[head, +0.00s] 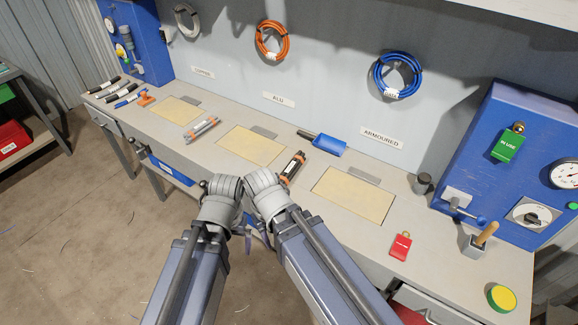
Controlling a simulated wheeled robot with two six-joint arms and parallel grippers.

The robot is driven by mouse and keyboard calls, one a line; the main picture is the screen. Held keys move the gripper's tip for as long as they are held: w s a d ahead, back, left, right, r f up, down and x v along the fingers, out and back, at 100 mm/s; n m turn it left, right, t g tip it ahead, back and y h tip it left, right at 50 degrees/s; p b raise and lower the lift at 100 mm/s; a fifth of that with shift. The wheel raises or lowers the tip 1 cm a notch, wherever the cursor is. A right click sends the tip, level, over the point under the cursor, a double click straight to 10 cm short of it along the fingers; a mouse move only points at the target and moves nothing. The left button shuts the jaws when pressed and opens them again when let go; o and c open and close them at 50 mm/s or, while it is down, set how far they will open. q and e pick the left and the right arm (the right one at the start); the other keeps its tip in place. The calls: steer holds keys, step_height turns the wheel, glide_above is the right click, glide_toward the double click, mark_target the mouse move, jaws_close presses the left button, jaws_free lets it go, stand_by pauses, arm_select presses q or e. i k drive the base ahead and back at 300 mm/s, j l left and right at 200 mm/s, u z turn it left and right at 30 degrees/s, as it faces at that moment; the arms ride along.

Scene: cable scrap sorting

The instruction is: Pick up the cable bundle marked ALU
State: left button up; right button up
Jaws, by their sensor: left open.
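Two short cable bundles lie on the workbench. One is light grey with orange ends (201,129), between two pale mats. The other is dark with orange ends and a pale label (293,167), just past my right wrist. The print on both labels is too small to read, so I cannot tell which is marked ALU. The wall sign ALU (279,98) is above the middle mat. My left gripper (254,226) is open, partly hidden between my two forearms, low at the bench front and apart from both bundles. My right gripper is hidden behind its arm.
Pale mats (252,146) lie along the bench (400,185). A blue scoop (329,143) lies behind the dark bundle. Markers (104,86) lie at the left. Cable coils (398,75) hang behind.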

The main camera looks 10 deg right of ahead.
mark_target(193, 135)
steer(key=i+j+z, duration=0.1)
steer(key=z, duration=0.4)
steer(key=j+z, duration=0.3)
steer(key=z, duration=0.15)
steer(key=i+j+z, duration=0.15)
steer(key=j, duration=0.45)
steer(key=j+z, duration=0.1)
steer(key=j, duration=0.55)
steer(key=i+j+z, duration=0.15)
steer(key=j, duration=0.5)
